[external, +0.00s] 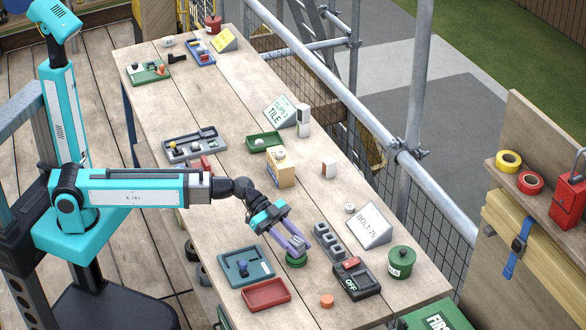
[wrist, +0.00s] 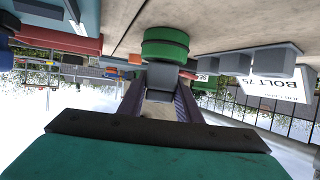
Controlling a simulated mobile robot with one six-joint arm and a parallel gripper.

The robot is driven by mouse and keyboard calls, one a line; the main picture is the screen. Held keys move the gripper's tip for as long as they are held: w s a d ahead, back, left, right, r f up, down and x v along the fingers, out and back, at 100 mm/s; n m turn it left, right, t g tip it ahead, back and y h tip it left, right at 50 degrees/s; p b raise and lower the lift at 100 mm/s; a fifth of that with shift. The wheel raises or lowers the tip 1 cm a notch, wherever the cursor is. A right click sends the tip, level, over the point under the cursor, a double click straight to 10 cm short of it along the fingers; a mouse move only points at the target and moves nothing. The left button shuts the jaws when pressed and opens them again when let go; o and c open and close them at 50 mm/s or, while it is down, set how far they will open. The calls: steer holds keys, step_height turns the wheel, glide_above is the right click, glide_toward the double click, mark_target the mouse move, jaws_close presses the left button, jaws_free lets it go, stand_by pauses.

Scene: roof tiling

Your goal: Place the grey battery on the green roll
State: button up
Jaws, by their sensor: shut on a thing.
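The green roll (external: 296,261) stands on the bench directly below my gripper (external: 297,244). In the wrist view, which is upside down, the green roll (wrist: 165,46) lies just past my fingertips. My gripper (wrist: 158,90) is shut on the grey battery (wrist: 172,76), a grey block between the two purple-grey fingers. The battery is at the upper face of the roll and partly overlaps it in the picture. I cannot tell whether they touch.
A blue tray (external: 237,276) and a red tray (external: 266,294) lie left of the roll. A grey slotted block (external: 328,242), a black OFF box (external: 357,282), a BOLT 75 sign (external: 371,225) and a green canister (external: 400,262) stand to the right. An orange cylinder (external: 327,300) is in front.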

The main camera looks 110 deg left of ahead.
steer(key=shift+f+b, duration=0.15)
steer(key=shift+b, duration=0.15)
steer(key=o, duration=1.2)
steer(key=shift+r, duration=0.2)
steer(key=v, duration=0.6)
steer(key=shift+s+b, duration=0.1)
steer(key=shift+b, duration=0.25)
steer(key=shift+a+f+b, duration=0.1)
steer(key=shift+a+b, duration=0.05)
steer(key=shift+b, duration=0.6)
steer(key=shift+b, duration=0.3)
steer(key=shift+s+a+b, duration=0.1)
steer(key=shift+s+b, duration=0.05)
steer(key=shift+b, duration=0.15)
steer(key=shift+s+a+r+b, duration=0.1)
steer(key=shift+s+r+b, duration=0.15)
steer(key=shift+b, duration=0.65)
steer(key=b, duration=0.1)
steer(key=s+b, duration=0.1)
steer(key=b, duration=0.1)
steer(key=shift+a+r+b, duration=0.2)
steer(key=shift+b, duration=0.1)
